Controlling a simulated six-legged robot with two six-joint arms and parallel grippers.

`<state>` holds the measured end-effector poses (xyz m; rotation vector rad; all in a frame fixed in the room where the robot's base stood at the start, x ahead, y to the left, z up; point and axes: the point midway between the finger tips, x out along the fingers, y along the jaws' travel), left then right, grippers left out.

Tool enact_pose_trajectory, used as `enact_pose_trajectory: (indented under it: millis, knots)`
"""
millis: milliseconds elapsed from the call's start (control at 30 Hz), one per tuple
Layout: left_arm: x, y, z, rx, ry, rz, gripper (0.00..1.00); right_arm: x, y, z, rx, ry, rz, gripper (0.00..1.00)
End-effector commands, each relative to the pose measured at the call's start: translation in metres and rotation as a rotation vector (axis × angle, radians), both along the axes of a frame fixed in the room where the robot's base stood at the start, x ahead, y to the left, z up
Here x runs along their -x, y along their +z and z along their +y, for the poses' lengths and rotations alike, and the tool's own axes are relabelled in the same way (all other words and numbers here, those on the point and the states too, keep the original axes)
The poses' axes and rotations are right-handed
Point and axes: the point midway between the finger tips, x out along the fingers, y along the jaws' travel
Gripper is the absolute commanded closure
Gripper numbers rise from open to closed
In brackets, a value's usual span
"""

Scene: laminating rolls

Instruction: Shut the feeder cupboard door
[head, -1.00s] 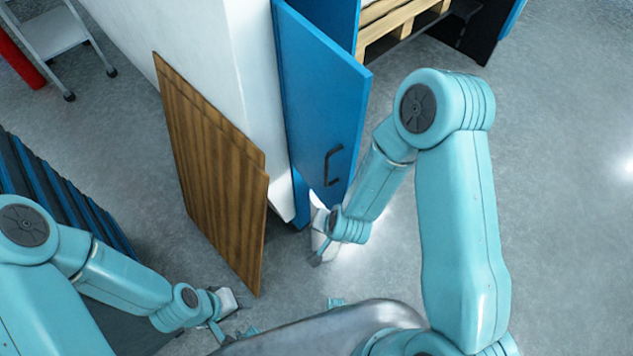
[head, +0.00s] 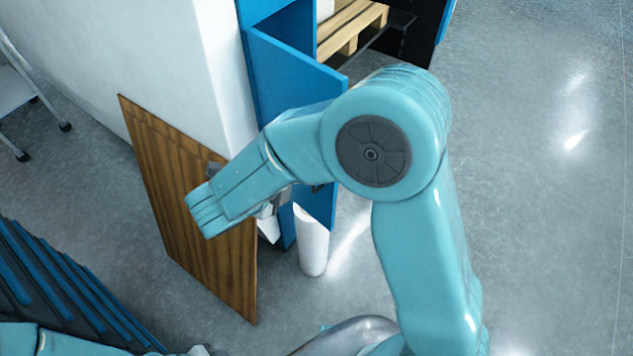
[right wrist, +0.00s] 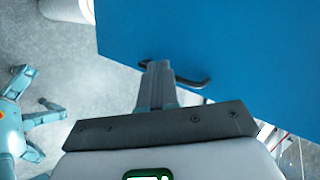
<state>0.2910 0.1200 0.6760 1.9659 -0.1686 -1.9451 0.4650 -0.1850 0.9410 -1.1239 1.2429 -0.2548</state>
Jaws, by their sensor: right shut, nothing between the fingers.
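The blue cupboard door (head: 275,75) stands open in the head view, its lower part hidden behind my right arm. In the right wrist view the door (right wrist: 230,40) fills the upper right, with its dark bent handle (right wrist: 192,82) near the lower edge. My right gripper (right wrist: 157,68) is shut and empty, its fingertips at the handle's left end; I cannot tell whether they touch. In the head view it is mostly hidden by my arm (head: 267,212). My left gripper (head: 200,350) is cut off at the bottom edge, and its fingers cannot be made out.
A white roll (head: 312,245) stands upright on the floor below the door. A brown wooden panel (head: 165,190) leans beside the white wall (head: 165,60). A wooden pallet (head: 350,25) is behind the door. A dark blue ribbed object (head: 50,290) lies left. Floor at right is clear.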

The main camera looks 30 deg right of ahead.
Motion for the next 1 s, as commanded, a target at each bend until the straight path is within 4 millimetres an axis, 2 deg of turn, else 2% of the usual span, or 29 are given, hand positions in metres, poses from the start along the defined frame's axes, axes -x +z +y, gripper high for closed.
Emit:
enact_pose_trajectory:
  millis: [33,100,200,300,467,833,1000]
  knots:
    - [0.000,0.001,0.000,0.000,0.000,0.000,0.64,0.012,0.016,0.008,-0.034,-0.094,-0.034,1.00]
    - [0.000,0.001,0.000,0.000,0.000,0.000,0.64,0.029,0.029,0.016,-0.071,-0.211,-0.053,1.00]
    - [0.000,0.001,0.000,0.000,0.000,0.000,0.64,0.045,0.038,0.024,-0.103,-0.307,-0.061,1.00]
    - [0.000,0.001,0.000,0.000,0.000,0.000,0.64,0.051,0.039,0.024,-0.113,-0.345,-0.062,1.00]
    - [0.000,0.000,0.000,0.000,0.000,0.000,0.64,0.048,0.024,0.008,-0.111,-0.348,-0.057,1.00]
    - [0.000,-0.004,0.000,0.000,0.000,0.000,0.64,0.035,-0.030,-0.047,-0.111,-0.345,-0.056,1.00]
    - [0.000,0.001,0.000,0.000,0.000,0.000,0.64,0.029,-0.027,-0.071,-0.112,-0.344,-0.059,1.00]
